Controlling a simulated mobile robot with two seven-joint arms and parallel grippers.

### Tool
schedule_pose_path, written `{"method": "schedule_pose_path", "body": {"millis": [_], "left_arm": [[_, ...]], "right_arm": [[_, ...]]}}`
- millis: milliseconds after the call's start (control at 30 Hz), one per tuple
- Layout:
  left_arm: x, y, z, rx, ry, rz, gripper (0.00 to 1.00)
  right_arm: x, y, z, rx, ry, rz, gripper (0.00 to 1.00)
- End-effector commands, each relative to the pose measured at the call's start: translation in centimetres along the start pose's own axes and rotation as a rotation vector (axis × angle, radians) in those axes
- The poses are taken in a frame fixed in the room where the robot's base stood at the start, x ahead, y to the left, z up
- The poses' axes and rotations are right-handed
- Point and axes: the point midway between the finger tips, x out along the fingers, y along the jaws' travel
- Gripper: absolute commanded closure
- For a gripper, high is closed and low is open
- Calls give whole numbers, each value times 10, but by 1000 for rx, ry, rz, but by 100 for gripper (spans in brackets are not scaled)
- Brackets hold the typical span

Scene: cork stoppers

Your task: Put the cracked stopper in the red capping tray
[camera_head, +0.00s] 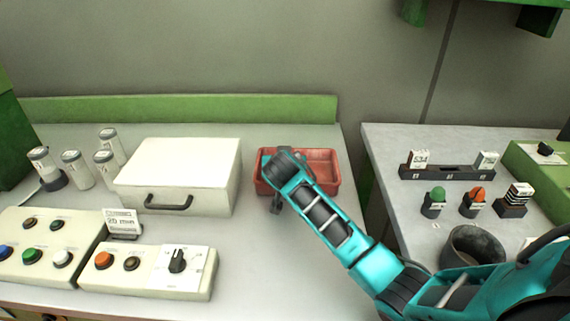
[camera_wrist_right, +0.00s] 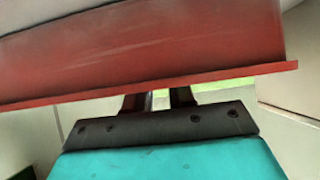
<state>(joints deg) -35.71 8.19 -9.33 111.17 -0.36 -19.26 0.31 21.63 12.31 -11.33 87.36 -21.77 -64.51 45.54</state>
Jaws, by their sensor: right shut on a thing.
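The red capping tray (camera_head: 325,175) sits on the left bench, right of the white box. My right gripper (camera_wrist_right: 160,100) reaches it from the front right. I cannot make out the cracked stopper. My left gripper is not in view.
Button panels (camera_head: 155,270) line the front. Across a gap, the right bench holds a dark rack (camera_head: 447,173), several small stands and a dark cup (camera_head: 474,247).

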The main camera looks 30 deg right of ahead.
Motion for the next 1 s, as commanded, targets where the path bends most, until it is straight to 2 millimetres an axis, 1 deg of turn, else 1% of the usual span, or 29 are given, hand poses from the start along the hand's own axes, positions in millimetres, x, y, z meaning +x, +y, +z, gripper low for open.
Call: {"method": "schedule_pose_path", "body": {"millis": [33, 300, 533, 633, 767, 1000], "left_arm": [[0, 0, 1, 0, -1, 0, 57], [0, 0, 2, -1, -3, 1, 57], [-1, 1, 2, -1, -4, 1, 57], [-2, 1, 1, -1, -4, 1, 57], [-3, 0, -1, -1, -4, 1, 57], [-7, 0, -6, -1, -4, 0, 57]], "right_arm": [[1, 0, 2, 0, -1, 0, 76], [1, 0, 1, 0, -1, 0, 51], [0, 0, 0, 0, -1, 0, 51], [-4, 0, -1, -1, -1, 0, 51], [-19, -1, -1, 0, -2, -3, 51], [-64, -1, -1, 2, -2, -3, 51]]}}
